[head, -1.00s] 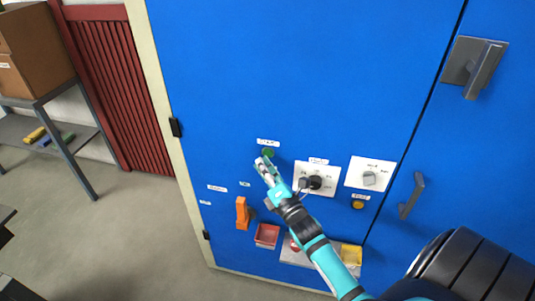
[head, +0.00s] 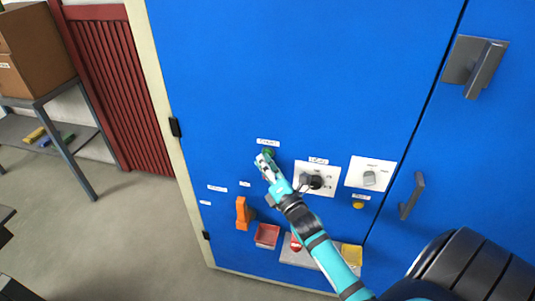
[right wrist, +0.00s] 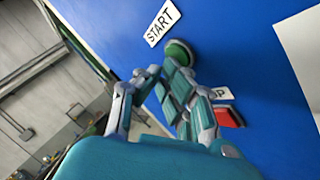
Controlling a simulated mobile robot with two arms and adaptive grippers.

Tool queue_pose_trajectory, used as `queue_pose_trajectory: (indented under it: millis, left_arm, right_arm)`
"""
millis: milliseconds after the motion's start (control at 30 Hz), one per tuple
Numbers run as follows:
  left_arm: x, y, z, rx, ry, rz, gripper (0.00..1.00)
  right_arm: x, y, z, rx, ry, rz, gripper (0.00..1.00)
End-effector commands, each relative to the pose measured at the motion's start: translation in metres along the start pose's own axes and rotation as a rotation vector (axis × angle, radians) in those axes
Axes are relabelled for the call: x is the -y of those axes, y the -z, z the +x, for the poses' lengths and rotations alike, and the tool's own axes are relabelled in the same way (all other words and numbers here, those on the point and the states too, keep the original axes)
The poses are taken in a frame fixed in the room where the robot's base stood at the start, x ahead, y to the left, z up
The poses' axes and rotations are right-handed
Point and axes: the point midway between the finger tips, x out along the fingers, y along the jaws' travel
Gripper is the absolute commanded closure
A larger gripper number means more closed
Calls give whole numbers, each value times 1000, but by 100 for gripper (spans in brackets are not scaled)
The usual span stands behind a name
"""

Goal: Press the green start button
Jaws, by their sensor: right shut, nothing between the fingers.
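The green start button (head: 269,152) is on the blue cabinet front under a white label. In the right wrist view the button (right wrist: 180,52) shows as a round green cap beside the START label (right wrist: 162,24). My right gripper (head: 263,161) is shut and empty, its tips just below and left of the button. In the right wrist view my right gripper (right wrist: 164,76) has one finger right at the button's lower edge; I cannot tell whether it touches. The left gripper is out of view.
A red button (right wrist: 229,117) sits near the start button. A black knob panel (head: 329,173) and a grey switch panel (head: 385,165) are to the right. An orange handle (head: 242,213) and a red tray (head: 267,235) are lower down. A shelf (head: 60,140) stands at left.

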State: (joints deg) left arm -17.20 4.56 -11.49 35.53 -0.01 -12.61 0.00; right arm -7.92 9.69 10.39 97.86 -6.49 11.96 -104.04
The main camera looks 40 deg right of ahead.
Motion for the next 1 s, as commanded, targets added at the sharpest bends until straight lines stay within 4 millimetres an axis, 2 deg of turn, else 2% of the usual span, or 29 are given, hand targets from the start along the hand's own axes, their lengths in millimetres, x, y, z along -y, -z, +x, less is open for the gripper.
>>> queue_pose_trajectory:
  millis: [633,1000]
  left_arm:
    - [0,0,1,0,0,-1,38]
    - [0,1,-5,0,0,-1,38]
  right_arm:
    - [1,-3,3,1,-1,-1,100]
    - [-7,5,-8,1,0,0,100]
